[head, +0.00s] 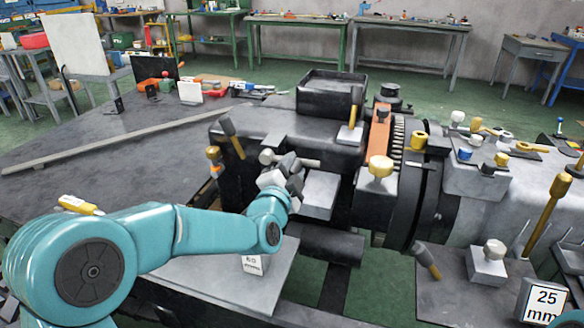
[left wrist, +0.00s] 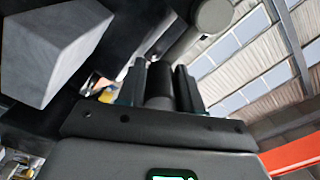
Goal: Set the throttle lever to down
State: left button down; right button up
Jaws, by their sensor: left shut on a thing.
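My left gripper (head: 289,165) is at the front of the dark machine housing, beside a lever with a grey knob (head: 267,157). In the left wrist view its two fingers (left wrist: 160,85) are shut on a dark cylindrical grip (left wrist: 160,80). I take this to be the throttle lever's handle, but no label shows, and the fingers hide much of it in the head view. A grey round knob (left wrist: 213,15) is close above the fingers in the wrist view. My right gripper is out of view.
A dark-handled lever (head: 232,137) and a gold-knobbed one (head: 213,155) stand close left of the gripper. A grey block (head: 319,194) is just right of it. The left bench (head: 100,150) has bare room.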

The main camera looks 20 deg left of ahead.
pick_arm(q)
jog(key=shift+f+m, duration=0.4)
jog(key=shift+f, duration=0.55)
dwell(0.5)
jog(key=c, duration=0.8)
grip_release()
jog(key=shift+s+r, duration=0.15)
jog(key=shift+r, duration=0.15)
jog(key=s, duration=1.6)
jog(key=shift+a, duration=0.3)
